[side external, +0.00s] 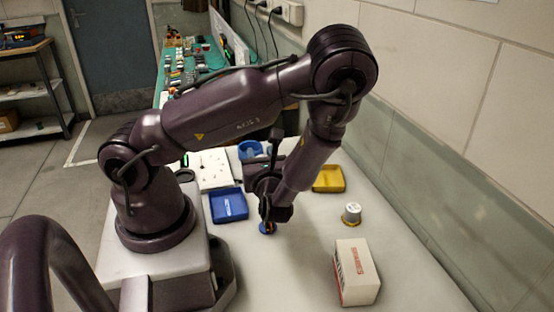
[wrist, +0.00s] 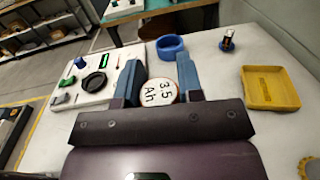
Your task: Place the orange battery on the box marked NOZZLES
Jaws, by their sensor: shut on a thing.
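My gripper (wrist: 161,76) is shut on a round cell, the battery (wrist: 158,93), between its blue-grey fingers. Its white end face reads "3.5 Ah" and has an orange-brown rim; the fingers and palm hide most of its side. In the side view my gripper (side external: 267,222) points down low over the white table, with a small blue and orange-red patch at its tips.
A blue tray (side external: 230,207) lies left of my gripper and a yellow tray (side external: 329,180) behind it. A blue ring (wrist: 171,47) and a small dark cylinder (wrist: 228,40) stand farther back. Table between gripper and carton is clear.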

